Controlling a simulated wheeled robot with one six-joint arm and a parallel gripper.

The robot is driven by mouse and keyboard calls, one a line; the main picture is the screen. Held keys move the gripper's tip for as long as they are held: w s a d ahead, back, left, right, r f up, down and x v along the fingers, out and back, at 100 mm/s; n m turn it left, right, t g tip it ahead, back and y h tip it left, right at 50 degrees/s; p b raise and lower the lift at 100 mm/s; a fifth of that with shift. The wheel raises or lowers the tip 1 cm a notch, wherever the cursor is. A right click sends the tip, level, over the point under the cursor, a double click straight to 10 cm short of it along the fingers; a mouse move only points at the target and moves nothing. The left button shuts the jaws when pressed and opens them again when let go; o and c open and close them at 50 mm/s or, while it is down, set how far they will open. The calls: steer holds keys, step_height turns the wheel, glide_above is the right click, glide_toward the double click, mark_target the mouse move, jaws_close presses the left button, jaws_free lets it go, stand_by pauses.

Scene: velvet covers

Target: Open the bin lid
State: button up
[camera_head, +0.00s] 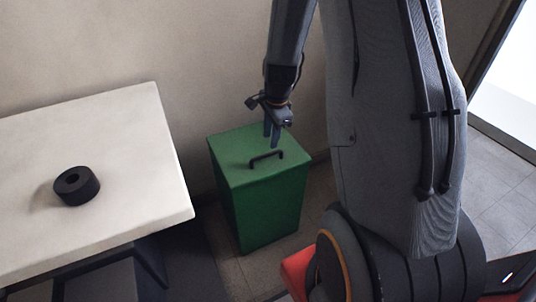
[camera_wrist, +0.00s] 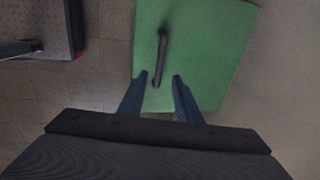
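A green bin (camera_head: 264,203) stands on the floor with its flat green lid (camera_head: 235,153) shut. A dark bar handle (camera_head: 266,156) rises from the lid near its front edge. My gripper (camera_head: 272,142) hangs above the lid, beside the handle. In the wrist view the lid (camera_wrist: 214,45) fills the top middle and the handle (camera_wrist: 161,47) runs lengthwise. My gripper (camera_wrist: 165,78) shows two fingers apart there, with the handle's near end between them in the picture. I cannot tell how high the fingertips are above the lid. Nothing is held.
A white table (camera_head: 130,195) stands to the left of the bin, with a black ring-shaped roll (camera_head: 77,186) on it. A beige wall (camera_head: 200,60) rises close behind the bin. Tiled floor (camera_head: 505,190) is open at the right.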

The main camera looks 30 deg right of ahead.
mark_target(268, 153)
steer(key=f, duration=0.3)
steer(key=w+f, duration=0.1)
steer(key=f, duration=0.3)
steer(key=shift+w+f+b, duration=0.15)
steer(key=shift+w+b, duration=0.05)
steer(key=shift+b, duration=0.15)
steer(key=shift+c, duration=0.4)
jaws_close()
